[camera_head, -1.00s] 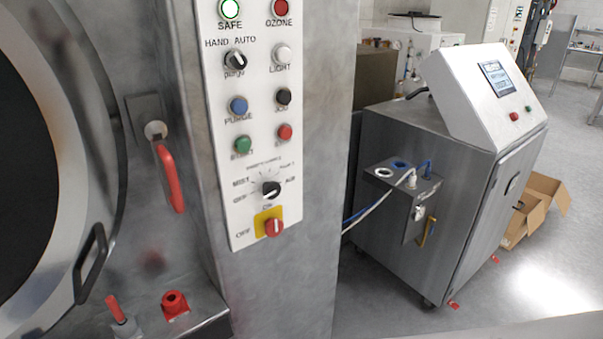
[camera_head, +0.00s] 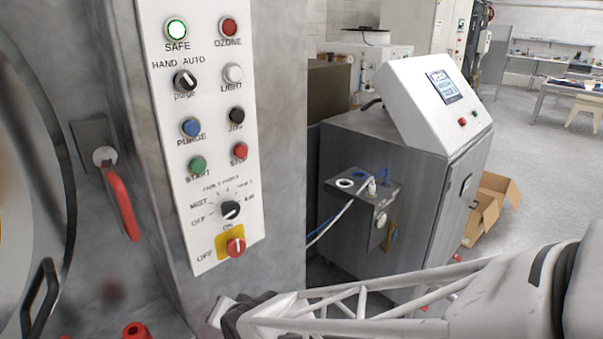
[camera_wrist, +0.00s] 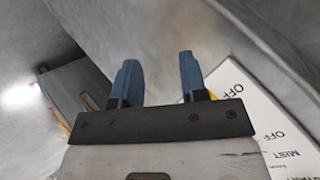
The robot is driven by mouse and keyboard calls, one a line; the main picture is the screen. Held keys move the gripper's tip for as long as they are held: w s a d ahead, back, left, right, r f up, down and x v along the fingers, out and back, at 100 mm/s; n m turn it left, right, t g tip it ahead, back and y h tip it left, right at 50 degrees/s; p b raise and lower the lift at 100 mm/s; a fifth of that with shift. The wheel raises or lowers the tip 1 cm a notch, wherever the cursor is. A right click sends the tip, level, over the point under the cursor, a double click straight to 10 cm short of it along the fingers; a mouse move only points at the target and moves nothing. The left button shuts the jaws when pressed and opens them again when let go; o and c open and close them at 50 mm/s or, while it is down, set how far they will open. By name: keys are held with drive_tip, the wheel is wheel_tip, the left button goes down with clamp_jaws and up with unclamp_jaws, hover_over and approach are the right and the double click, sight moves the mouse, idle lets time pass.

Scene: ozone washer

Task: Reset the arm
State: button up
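My arm reaches in from the lower right of the head view, and its dark end lies low in front of the machine's grey column, below the control panel (camera_head: 215,140). In the wrist view my gripper (camera_wrist: 159,62) shows two blue fingers standing apart with nothing between them. The panel's lower corner (camera_wrist: 250,95) appears tilted at the right of the wrist view. A bit of yellow shows beside the right finger. The red OFF/ON switch (camera_head: 236,247) on its yellow plate sits at the panel's bottom, above my arm's end. Contact with the column cannot be told.
A red-handled lever (camera_head: 122,205) and a round door stand left of the panel. A grey cabinet with a sloped white console (camera_head: 425,95) stands behind my arm. An open cardboard box (camera_head: 488,205) lies on the floor at right. Open floor lies beyond.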

drive_tip(key=w+d+r+h, duration=0.2)
drive_tip(key=d+r, duration=0.3)
drive_tip(key=d, duration=0.5)
drive_tip(key=s+d+r+n+g+h, duration=0.1)
drive_tip(key=s+d+r, duration=0.2)
drive_tip(key=d, duration=0.5)
drive_tip(key=s+d+r+g+h, duration=0.2)
drive_tip(key=s+d+r, duration=0.1)
drive_tip(key=s+d, duration=0.2)
drive_tip(key=s+d+r+n+g+h, duration=0.1)
drive_tip(key=s+d+r, duration=0.3)
drive_tip(key=d, duration=0.6)
drive_tip(key=shift+d+n+g+h, duration=0.3)
drive_tip(key=shift+g, duration=0.2)
